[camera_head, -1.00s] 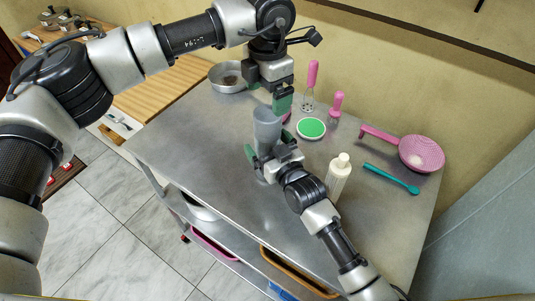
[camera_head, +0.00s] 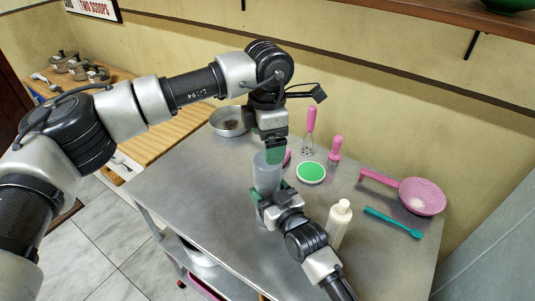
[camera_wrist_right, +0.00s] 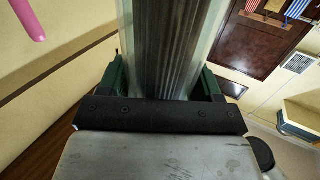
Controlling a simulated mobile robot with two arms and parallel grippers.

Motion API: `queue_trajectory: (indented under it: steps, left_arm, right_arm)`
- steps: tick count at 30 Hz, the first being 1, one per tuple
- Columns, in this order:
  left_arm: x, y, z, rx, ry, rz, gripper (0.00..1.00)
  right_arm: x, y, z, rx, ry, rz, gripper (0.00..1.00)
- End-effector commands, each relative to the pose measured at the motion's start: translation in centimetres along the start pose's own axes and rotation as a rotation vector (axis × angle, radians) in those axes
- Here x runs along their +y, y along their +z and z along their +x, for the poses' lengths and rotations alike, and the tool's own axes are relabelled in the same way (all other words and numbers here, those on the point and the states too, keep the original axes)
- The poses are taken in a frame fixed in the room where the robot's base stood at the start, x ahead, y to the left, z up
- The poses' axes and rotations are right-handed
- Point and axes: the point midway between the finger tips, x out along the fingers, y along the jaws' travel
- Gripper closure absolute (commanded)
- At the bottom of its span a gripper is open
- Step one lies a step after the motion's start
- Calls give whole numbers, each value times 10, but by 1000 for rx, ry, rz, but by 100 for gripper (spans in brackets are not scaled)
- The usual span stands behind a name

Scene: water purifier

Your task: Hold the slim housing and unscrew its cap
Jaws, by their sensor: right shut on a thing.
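The slim housing (camera_head: 266,178) is a translucent grey upright cylinder standing over the metal table. My right gripper (camera_head: 268,204) is shut around its lower part. In the right wrist view the housing (camera_wrist_right: 162,45) rises between the two green fingers, with a dark ribbed core visible inside. My left gripper (camera_head: 274,150) points down from above, its green finger at the top of the housing. That finger covers part of the top, so the cap cannot be made out clearly. Whether the left fingers are apart or closed, and whether they touch the cap, I cannot tell.
On the metal table (camera_head: 185,175), a cream bottle (camera_head: 338,224) stands right of my right gripper. A metal pan (camera_head: 229,122) is at back left.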

Motion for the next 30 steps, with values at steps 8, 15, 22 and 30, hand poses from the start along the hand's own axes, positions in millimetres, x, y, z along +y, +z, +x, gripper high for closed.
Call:
queue_trajectory:
  steps: [8,15,22,30]
  left_arm:
    - [0,0,0,-1,0,590,8]
    - [-1,0,0,0,-1,1111,8]
    - [-1,0,0,0,0,1599,8]
    - [-1,0,0,0,0,1982,8]
  right_arm:
    - [0,-1,0,2,0,0,100]
    - [0,-1,0,2,0,-1,100]
    - [0,-1,0,2,0,-1,100]
    - [0,-1,0,2,0,0,100]
